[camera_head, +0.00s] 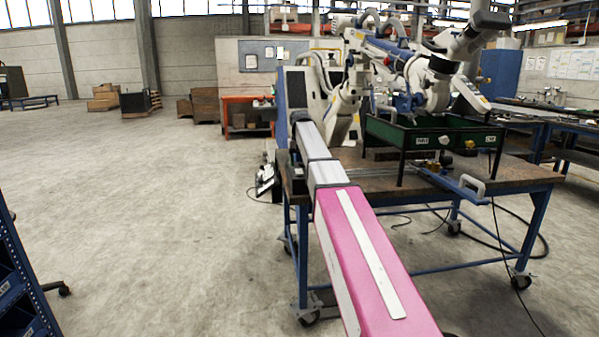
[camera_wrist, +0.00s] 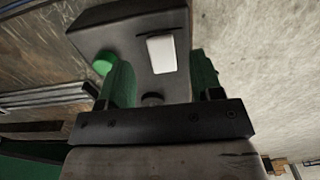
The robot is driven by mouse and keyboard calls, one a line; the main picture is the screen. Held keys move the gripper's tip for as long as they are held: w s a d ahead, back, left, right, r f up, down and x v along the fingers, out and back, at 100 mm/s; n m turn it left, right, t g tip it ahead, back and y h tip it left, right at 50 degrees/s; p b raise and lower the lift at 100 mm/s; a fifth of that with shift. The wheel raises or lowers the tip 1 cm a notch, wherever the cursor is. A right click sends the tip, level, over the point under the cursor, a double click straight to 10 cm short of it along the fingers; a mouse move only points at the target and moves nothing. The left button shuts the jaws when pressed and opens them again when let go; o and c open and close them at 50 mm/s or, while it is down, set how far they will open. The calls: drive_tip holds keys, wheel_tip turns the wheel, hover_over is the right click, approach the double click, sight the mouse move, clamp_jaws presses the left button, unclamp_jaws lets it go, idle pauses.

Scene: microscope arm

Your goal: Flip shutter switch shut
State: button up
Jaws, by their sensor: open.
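In the wrist view, a dark box (camera_wrist: 120,38) fills the upper middle. On its face are a white switch (camera_wrist: 161,54), a round green button (camera_wrist: 103,62) at the left, and a dark round part low in the middle. I cannot tell which way the switch is tilted. My gripper (camera_wrist: 161,72) is open, with green fingers spread to the left and right of the switch. Nothing is visibly held, and contact with the box cannot be told. In the head view my gripper cannot be made out clearly beyond my outstretched arm.
A worktable (camera_head: 525,174) on blue wheeled legs stands at the right, carrying a green tray (camera_head: 385,132) and a blue part with a white handle (camera_head: 473,184). A white robot arm (camera_head: 428,85) stands behind. Cables lie under the table. Open floor (camera_head: 150,200) extends to the left.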

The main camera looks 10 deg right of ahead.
sight(300, 173)
drive_tip(key=shift+f, duration=2.1)
